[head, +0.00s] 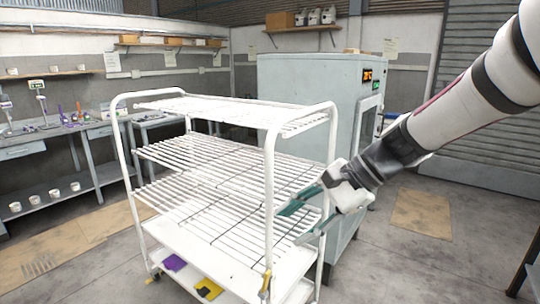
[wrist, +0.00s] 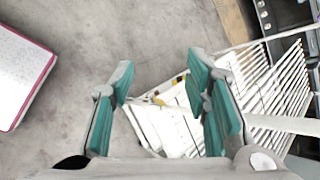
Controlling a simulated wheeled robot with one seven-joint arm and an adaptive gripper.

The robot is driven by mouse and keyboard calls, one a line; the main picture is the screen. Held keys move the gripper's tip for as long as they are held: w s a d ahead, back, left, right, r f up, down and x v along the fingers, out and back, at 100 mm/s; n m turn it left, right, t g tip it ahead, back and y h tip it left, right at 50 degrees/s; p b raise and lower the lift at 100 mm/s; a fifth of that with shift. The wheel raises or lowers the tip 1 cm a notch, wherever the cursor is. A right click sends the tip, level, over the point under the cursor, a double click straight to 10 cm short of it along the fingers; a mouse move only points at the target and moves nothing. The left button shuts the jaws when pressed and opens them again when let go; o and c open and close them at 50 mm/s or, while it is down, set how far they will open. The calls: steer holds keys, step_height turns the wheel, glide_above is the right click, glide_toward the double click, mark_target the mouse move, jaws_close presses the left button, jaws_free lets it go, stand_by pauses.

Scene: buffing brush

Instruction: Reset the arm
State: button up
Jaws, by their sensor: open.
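My gripper (head: 296,224) is at the end of my arm, which reaches in from the upper right of the head view. Its teal-padded fingers are spread and nothing is between them. It is by the right side of a white wire rack cart (head: 268,175); whether it touches the rack is hard to tell. In the wrist view my gripper (wrist: 160,66) shows its fingers wide apart, with floor and part of the white rack (wrist: 268,95) beyond them.
The cart's bottom shelf holds a purple item (head: 174,263) and a yellow-and-black item (head: 208,289). A grey cabinet machine (head: 300,80) stands behind the cart. Workbenches (head: 60,135) line the left wall. Open floor (head: 440,260) lies to the right.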

steer(key=s+d+n+t+h, duration=0.1)
steer(key=s+d+n+h, duration=0.3)
steer(key=s+d, duration=0.3)
steer(key=s+d+r+n+t+h, duration=0.1)
steer(key=s+d+n+h, duration=0.4)
steer(key=s, duration=0.8)
steer(key=shift+s+d+n+t, duration=0.3)
steer(key=shift+d+n+t, duration=0.5)
steer(key=shift+d+n, duration=0.1)
